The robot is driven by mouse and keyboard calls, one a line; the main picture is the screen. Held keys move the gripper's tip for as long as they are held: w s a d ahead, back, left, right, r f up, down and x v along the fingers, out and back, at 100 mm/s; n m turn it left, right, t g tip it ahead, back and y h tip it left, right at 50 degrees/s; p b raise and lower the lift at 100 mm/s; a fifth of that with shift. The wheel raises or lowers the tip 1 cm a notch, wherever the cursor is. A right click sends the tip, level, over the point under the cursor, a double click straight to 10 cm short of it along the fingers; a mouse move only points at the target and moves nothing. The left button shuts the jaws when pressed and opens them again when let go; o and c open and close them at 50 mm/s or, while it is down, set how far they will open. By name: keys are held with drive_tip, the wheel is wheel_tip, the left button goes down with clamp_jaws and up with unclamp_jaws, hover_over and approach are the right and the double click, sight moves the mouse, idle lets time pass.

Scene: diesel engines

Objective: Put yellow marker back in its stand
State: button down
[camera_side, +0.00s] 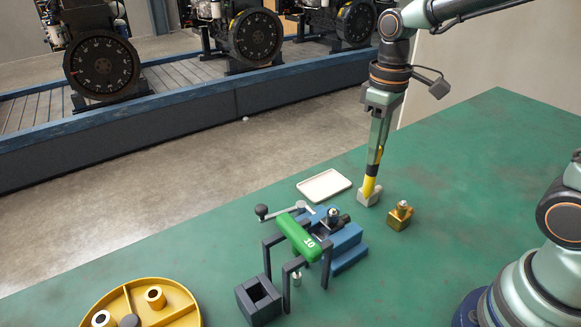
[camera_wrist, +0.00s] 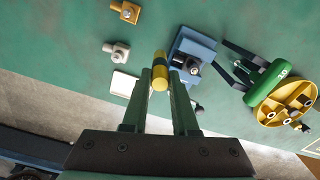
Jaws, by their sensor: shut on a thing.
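The yellow marker (camera_side: 370,187) hangs steeply from my gripper (camera_side: 377,152), with its yellow end downward. In the wrist view the marker (camera_wrist: 159,83) shows a dark band and sits between the fingertips of my gripper (camera_wrist: 159,76), which is shut on it. In the side view its low end overlaps a pale grey block (camera_side: 367,198). In the wrist view that block (camera_wrist: 117,51) lies apart, to the left of the marker. A dark box with a square opening (camera_side: 246,305) stands at the front; I cannot tell whether it is the marker's stand.
A green cylinder (camera_side: 298,238) on dark legs and a blue stepped block (camera_side: 349,258) stand left of the marker. A white tray (camera_side: 324,186) and a brass block (camera_side: 399,216) are near it. A yellow divided dish (camera_side: 185,312) is at front left.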

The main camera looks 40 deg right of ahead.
wheel_tip(320, 180, up, 11)
drive_tip(key=d+m, duration=0.1)
drive_tip(key=m, duration=0.2)
drive_tip(key=s+a+n, duration=0.3)
drive_tip(key=a+n, duration=1.5)
drive_tip(key=a, duration=1.1)
wheel_tip(320, 180, down, 19)
drive_tip(key=shift+s+a, duration=0.25)
drive_tip(key=shift+a, duration=0.05)
drive_tip(key=shift+f, duration=0.55)
